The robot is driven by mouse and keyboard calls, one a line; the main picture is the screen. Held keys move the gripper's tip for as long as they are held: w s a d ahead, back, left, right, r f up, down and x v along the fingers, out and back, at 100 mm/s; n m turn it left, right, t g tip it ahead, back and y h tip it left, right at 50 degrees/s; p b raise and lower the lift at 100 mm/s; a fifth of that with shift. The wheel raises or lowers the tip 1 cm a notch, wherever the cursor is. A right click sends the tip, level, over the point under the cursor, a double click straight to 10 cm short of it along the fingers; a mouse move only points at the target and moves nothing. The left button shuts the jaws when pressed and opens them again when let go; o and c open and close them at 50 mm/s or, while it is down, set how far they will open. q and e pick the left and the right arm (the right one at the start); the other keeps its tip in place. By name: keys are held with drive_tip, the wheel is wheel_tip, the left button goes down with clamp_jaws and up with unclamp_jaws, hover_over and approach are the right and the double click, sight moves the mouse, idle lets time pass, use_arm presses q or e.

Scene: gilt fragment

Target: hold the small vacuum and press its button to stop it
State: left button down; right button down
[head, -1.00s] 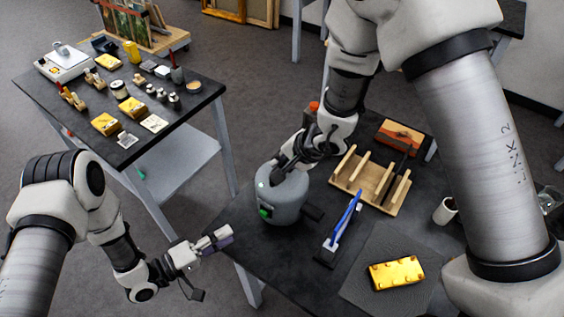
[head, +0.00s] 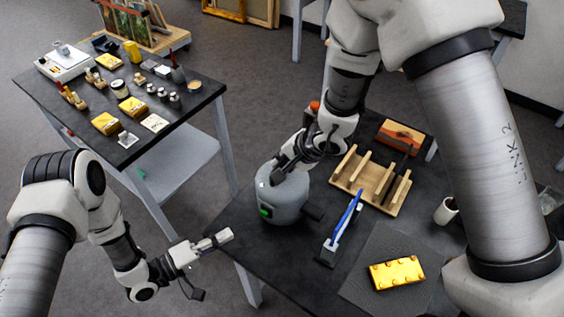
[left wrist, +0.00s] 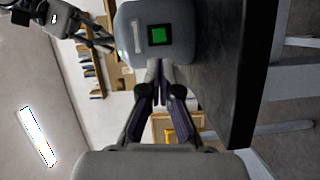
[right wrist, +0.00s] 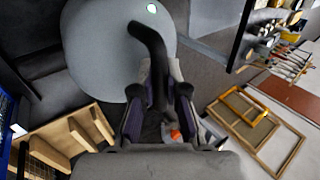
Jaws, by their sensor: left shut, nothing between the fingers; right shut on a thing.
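The small vacuum (head: 282,206) is a grey rounded canister standing upright near the left edge of the dark table. Its green square button (head: 264,211) faces my left arm and shows clearly in the left wrist view (left wrist: 158,35). My right gripper (right wrist: 160,72) is shut on the vacuum's dark curved handle (right wrist: 148,45) at its top. My left gripper (head: 226,236) is shut and empty, off the table's left edge and apart from the vacuum. In the left wrist view its fingertips (left wrist: 164,66) point toward the vacuum, just below the button in the picture.
On the same table are a wooden slotted rack (head: 372,186), a blue-handled tool (head: 346,222), a gold brick-like block (head: 397,273) on a dark mat (head: 372,298), and a white cup (head: 446,210). A second table (head: 82,136) with many small items stands at left.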

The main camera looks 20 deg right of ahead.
sight(264, 214)
idle(0.5)
use_arm(q)
drive_tip(key=shift+s+f+m, duration=0.1)
drive_tip(key=shift+f+m, duration=0.05)
drive_tip(key=shift+m, duration=0.45)
drive_tip(key=s+m+g, duration=0.1)
drive_tip(key=m, duration=0.2)
drive_tip(key=s+f+m+g, duration=0.1)
drive_tip(key=m+g, duration=0.1)
drive_tip(key=m, duration=0.1)
drive_tip(key=s+d+f+m+g+y, duration=0.1)
drive_tip(key=m, duration=0.2)
drive_tip(key=shift+s, duration=0.4)
use_arm(e)
drive_tip(key=shift+r, duration=0.1)
use_arm(q)
drive_tip(key=w+d+m+g, duration=0.1)
drive_tip(key=w+d+m, duration=0.1)
drive_tip(key=w+d+r+m+g, duration=0.1)
drive_tip(key=w+d, duration=0.1)
drive_tip(key=w+d+r+m+y, duration=0.1)
drive_tip(key=w+d+m, duration=0.1)
drive_tip(key=d, duration=0.1)
drive_tip(key=shift+d+m+g, duration=0.1)
drive_tip(key=shift+m+g, duration=0.2)
drive_tip(key=shift+g, duration=0.1)
